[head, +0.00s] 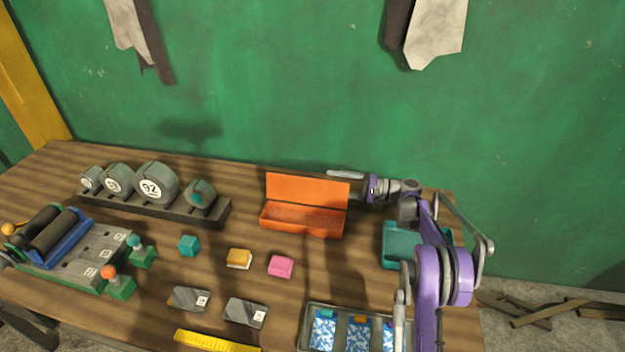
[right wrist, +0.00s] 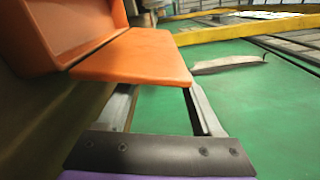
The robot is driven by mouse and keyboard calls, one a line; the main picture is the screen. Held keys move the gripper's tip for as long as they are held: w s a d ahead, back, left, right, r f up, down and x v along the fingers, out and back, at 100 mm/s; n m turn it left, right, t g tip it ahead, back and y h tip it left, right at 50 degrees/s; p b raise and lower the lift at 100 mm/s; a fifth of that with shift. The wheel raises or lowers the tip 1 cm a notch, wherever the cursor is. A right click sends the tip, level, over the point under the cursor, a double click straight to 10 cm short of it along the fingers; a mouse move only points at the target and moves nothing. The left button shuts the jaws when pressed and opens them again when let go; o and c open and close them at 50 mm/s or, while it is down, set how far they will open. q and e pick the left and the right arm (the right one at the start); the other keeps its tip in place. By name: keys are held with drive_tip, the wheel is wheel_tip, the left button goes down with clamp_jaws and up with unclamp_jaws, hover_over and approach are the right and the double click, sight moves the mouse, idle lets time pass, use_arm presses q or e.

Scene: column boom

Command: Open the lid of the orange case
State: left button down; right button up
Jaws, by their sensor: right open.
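The orange case (head: 300,222) stands at the back of the wooden table in the head view. Its lid (head: 307,189) is raised and stands roughly upright along the back edge, so the inside shows. In the right wrist view the case body (right wrist: 75,25) is at upper left and the lid (right wrist: 140,57) reaches across the top of the fingers. My right gripper (head: 345,176) is open, at the lid's upper right corner, pointing left. The lid hides part of the fingers in the wrist view; I cannot tell whether they touch it. My left gripper is not in view.
A teal bin (head: 398,246) stands right of the case, partly behind my right arm. A weight rack (head: 160,208) is at left. Small blocks, including a pink one (head: 281,266), lie in front. A compartment tray (head: 308,322) is at the front. The green wall (head: 280,90) is close behind.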

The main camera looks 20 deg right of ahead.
sight(314, 180)
drive_tip(key=x, duration=0.6)
drive_tip(key=shift+w+a+p, duration=0.25)
drive_tip(key=shift+a+p, duration=0.05)
drive_tip(key=shift+p, duration=0.05)
clamp_jaws()
idle(1.1)
